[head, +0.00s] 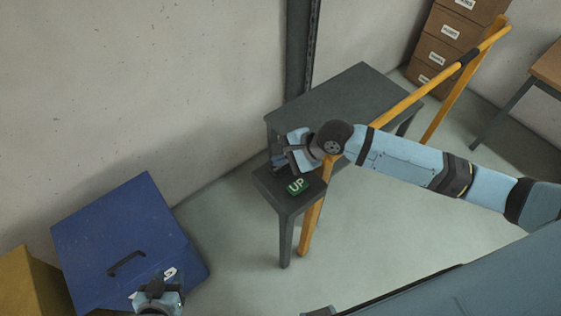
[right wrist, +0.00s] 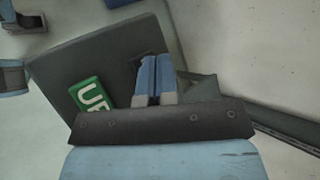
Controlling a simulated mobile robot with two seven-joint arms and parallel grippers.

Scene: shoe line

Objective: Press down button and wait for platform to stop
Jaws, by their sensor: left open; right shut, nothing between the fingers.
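A dark grey button stand (head: 287,203) carries a green panel marked UP (head: 298,187); the panel also shows in the right wrist view (right wrist: 91,97). My right gripper (head: 281,163) is shut and empty over the stand's back left part, beside the UP panel. In the right wrist view its blue fingers (right wrist: 155,78) reach a dark square patch on the stand top; I cannot tell whether they touch it. No down label shows; the fingers partly cover that patch. A dark grey flat platform (head: 345,92) stands behind the stand. My left gripper (head: 158,290) is open at the bottom left.
A blue box (head: 128,235) with a black handle sits at the left, by my left gripper, with a yellow box (head: 28,285) beside it. A yellow rail (head: 428,86) runs past the platform. Brown boxes (head: 446,42) are stacked behind. A dark upright post (head: 300,45) stands at the wall.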

